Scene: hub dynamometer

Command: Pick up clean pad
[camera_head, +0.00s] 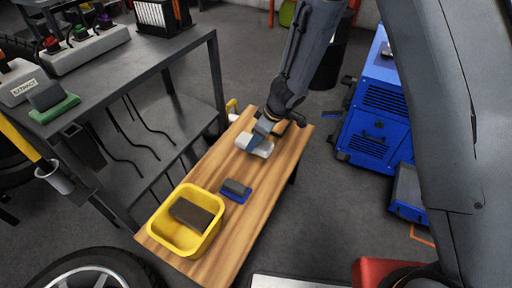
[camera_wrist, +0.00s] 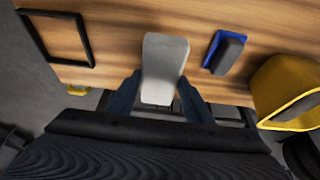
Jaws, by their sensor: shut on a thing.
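The clean pad is a light grey-white block (camera_head: 262,148) near the far end of the wooden bench. In the wrist view the pale pad (camera_wrist: 164,66) lies between the two fingers. My gripper (camera_wrist: 162,98) is shut on it from above; its fingers touch the pad's sides near one end. In the head view my gripper (camera_head: 264,134) covers part of the pad. I cannot tell whether the pad is resting on the wood or slightly raised.
On the wooden bench (camera_head: 258,206) are a dark block on a blue base (camera_head: 236,190) and a yellow bin (camera_head: 180,242) holding a dark pad (camera_head: 192,214). A black square frame (camera_wrist: 88,40) lies at the left in the wrist view. A grey metal table (camera_head: 120,70) and blue machine (camera_head: 374,110) flank the bench.

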